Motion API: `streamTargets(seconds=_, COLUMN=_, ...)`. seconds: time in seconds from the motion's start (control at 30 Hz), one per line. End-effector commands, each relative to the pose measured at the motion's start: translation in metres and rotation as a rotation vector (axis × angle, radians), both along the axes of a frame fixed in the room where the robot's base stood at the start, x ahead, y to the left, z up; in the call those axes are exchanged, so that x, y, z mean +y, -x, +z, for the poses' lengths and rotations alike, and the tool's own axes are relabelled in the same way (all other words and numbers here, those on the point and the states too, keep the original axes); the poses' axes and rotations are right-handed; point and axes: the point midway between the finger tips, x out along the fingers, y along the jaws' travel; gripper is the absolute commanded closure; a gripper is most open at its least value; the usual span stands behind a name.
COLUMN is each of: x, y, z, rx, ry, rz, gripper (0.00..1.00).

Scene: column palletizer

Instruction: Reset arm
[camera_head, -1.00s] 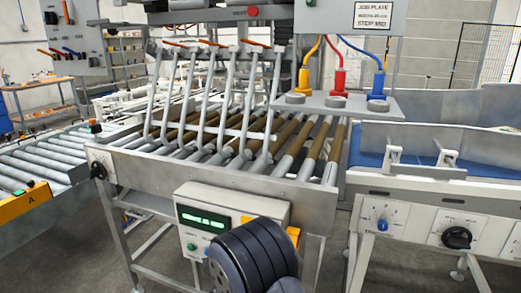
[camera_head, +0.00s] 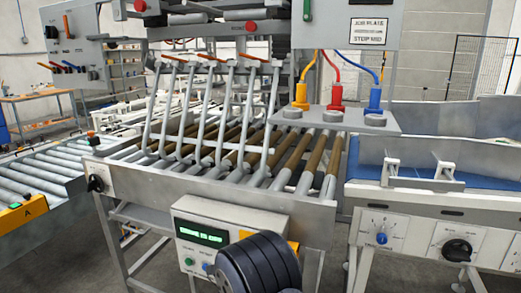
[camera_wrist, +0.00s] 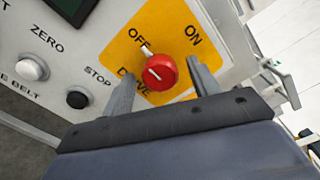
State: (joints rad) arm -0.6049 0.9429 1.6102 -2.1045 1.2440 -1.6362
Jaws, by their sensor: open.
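My gripper (camera_wrist: 163,86) is open in the wrist view, with its two grey fingers spread on either side of a red rotary knob (camera_wrist: 160,72). The knob is on a yellow plate (camera_wrist: 125,45) marked OFF, ON and DRIVE. A gap shows beside the knob, and I cannot tell whether either finger touches it. The knob has a short white mark whose exact setting is hard to read. In the head view, my dark ribbed arm (camera_head: 258,265) covers the lower right of the control box (camera_head: 225,215); my gripper and the knob are hidden there.
The control box hangs under a roller conveyor (camera_head: 215,195) with upright bars. A blue belt conveyor (camera_head: 455,180) stands right, another roller conveyor (camera_head: 45,165) left. A shelf above carries yellow, red and blue plugs (camera_head: 337,95).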

Motion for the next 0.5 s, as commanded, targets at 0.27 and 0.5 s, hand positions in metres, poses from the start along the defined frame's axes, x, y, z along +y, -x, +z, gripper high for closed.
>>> streamTargets(seconds=0.27, x=0.020, y=0.052, z=-0.001, rx=0.002, ry=0.000, rz=0.005, gripper=0.43)
streamTargets(seconds=0.5, x=0.035, y=0.092, z=-0.001, rx=0.001, ry=0.001, rz=0.006, gripper=0.43)
